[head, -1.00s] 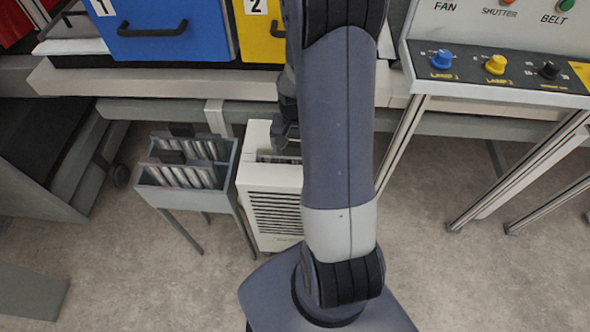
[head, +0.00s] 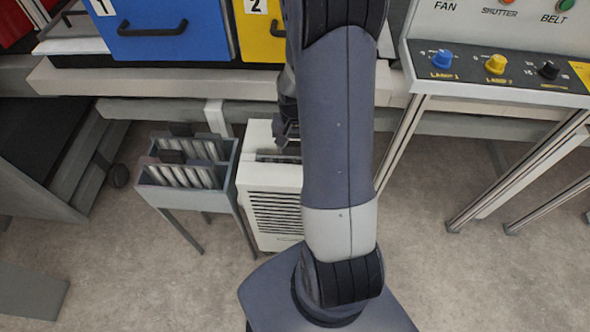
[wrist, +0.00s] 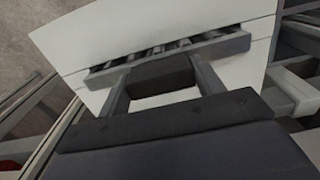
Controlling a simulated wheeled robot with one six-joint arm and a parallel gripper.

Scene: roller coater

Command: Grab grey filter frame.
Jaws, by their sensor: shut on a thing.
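The grey filter frame (wrist: 226,46) sits in the slot in the top of a white box unit, seen in the wrist view as a grey bar with a dark handle block (wrist: 162,74). My gripper (wrist: 160,72) has one finger at each end of that handle and is shut on it. The frame's lower part is hidden inside the unit. In the head view my gripper (head: 287,136) is over the top slot of the white unit (head: 271,205), partly hidden by my arm.
A grey rack (head: 187,196) holding several pale filters with dark handles stands just left of the white unit. A bench (head: 150,82) with blue and yellow drawers is behind. A control panel on metal legs stands right. Floor is free at front left.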

